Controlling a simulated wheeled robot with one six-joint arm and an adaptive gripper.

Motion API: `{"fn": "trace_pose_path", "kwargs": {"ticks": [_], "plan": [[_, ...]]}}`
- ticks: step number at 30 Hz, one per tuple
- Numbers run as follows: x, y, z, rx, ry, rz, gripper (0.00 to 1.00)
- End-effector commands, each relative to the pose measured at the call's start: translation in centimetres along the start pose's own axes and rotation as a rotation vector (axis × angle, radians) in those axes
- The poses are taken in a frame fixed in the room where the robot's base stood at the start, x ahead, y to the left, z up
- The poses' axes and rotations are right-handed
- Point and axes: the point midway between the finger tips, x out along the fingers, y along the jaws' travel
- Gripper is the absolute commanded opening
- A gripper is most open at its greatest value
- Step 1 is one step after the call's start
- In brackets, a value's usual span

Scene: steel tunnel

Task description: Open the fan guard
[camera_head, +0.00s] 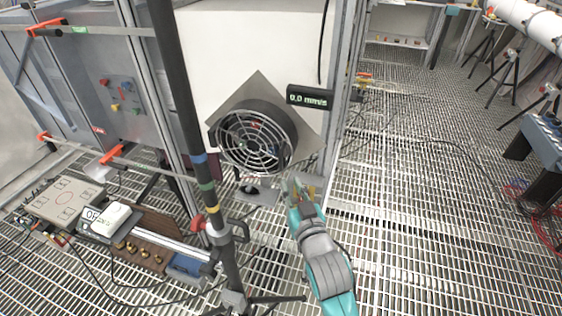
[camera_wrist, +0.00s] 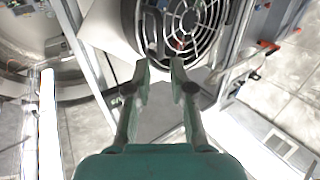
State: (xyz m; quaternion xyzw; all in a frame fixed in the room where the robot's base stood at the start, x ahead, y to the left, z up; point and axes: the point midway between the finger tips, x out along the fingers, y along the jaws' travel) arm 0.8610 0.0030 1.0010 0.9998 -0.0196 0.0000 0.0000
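The fan guard (camera_head: 254,139) is a round wire grille of rings and spokes on the front of a dark fan housing (camera_head: 288,122). It looks closed over the fan. The housing sits on a grey diamond-shaped plate (camera_head: 262,84) on a white panel. My gripper (camera_head: 293,186) is just below and right of the guard in the head view. In the wrist view, the guard (camera_wrist: 196,22) is at the top, beyond my gripper (camera_wrist: 161,68). The two fingers are apart with nothing between them. Whether a fingertip touches the guard's lower edge cannot be told.
A dark upright pole (camera_head: 185,110) with coloured bands stands left of the fan. A small display (camera_head: 310,97) reads 0.0 mm/s. A bench with instruments (camera_head: 100,220) is at the lower left. The grated floor (camera_head: 410,190) to the right is mostly free.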

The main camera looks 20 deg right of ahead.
Motion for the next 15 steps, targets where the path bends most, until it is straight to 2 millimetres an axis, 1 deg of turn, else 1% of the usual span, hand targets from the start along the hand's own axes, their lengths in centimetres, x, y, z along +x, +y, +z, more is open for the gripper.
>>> {"fn": "trace_pose_path", "kwargs": {"ticks": [5,12,15], "plan": [[2.4,0.1,-0.1,0.000,0.001,0.001,0.22],[6.6,0.0,0.0,0.001,0.001,0.000,0.22],[8.0,0.0,0.0,0.000,0.001,0.000,0.22]]}}
